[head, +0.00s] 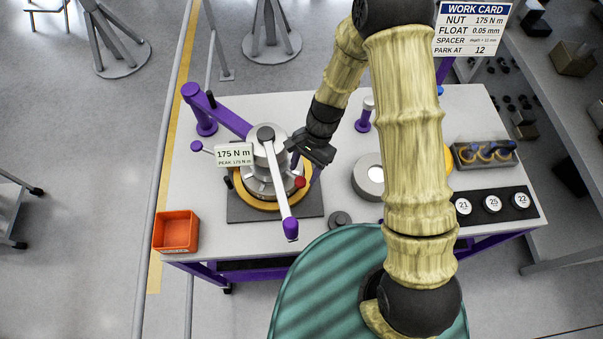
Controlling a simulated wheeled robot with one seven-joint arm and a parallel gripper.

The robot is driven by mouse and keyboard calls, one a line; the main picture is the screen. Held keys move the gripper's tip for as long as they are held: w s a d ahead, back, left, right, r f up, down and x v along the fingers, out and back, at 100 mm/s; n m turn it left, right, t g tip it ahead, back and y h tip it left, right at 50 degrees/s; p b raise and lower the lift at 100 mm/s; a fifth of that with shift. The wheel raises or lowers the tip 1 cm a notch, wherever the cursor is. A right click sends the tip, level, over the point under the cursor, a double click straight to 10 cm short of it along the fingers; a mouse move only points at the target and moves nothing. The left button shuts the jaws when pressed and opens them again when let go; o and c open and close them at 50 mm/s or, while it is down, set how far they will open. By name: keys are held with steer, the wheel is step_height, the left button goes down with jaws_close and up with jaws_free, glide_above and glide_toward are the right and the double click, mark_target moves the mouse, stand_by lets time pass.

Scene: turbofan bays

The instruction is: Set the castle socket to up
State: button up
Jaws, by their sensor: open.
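A wrench (270,180) with a grey bar and purple end knob lies across the top of a grey hub (252,187) with a gold ring. Its readout (234,154) shows 175 N m, with a peak line below. The castle socket is not clearly identifiable; it may be at the wrench head (265,133), where its lower part is hidden. My gripper (297,149) is open and empty, just right of the wrench head and close to the hub. From this view I cannot tell whether it touches anything.
An orange bin (176,231) stands at the table's left front. A purple arm (222,113) rises behind the hub. A grey ring (369,177), a small dark knob (340,219), a tray of rings (485,153) and numbered discs (491,204) are to the right. A work card (473,28) hangs behind.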

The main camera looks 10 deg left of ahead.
mark_target(301, 180)
steer(key=shift+p+x, duration=0.3)
steer(key=shift+x, duration=1.35)
